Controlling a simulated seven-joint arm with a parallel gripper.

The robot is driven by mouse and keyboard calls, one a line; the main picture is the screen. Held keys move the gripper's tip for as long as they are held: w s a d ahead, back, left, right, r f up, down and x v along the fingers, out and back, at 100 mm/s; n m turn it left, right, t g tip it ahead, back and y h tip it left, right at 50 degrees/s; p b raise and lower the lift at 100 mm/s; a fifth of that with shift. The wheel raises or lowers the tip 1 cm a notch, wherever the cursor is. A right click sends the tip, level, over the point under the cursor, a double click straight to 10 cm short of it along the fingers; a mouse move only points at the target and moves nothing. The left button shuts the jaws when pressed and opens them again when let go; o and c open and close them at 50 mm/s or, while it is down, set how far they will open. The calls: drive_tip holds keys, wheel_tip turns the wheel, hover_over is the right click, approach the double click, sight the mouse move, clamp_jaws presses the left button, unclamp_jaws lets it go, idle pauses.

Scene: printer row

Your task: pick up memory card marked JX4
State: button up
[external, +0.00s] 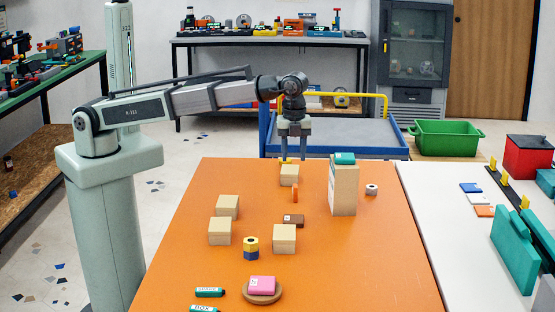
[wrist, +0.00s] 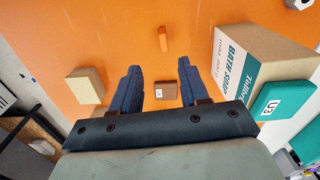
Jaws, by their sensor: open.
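My gripper (external: 293,158) is open and empty, pointing down above the far part of the orange table. In the wrist view its two dark fingers (wrist: 157,85) stand apart. A small brown piece with a white label (wrist: 166,90) shows in the gap between them, lower down; it also lies on the table in the external view (external: 293,220). A pink card (external: 262,284) lies on a round wooden dish near the front. I cannot read JX4 on any piece.
The tall soap box (external: 343,190) stands right of my gripper. Several wooden blocks (external: 227,206) and a small orange piece (external: 295,193) are on the table. A yellow and blue hex stack (external: 251,248) stands nearer the front. The table's right front is clear.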

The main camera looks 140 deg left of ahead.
sight(295, 185)
wheel_tip(295, 185, down, 6)
drive_tip(key=shift+f, duration=0.15)
drive_tip(key=shift+w+a+f, duration=0.1)
drive_tip(key=shift+f, duration=1.25)
drive_tip(key=shift+w+a+f, duration=0.1)
drive_tip(key=shift+f, duration=1.2)
drive_tip(key=shift+c, duration=0.3)
clamp_jaws()
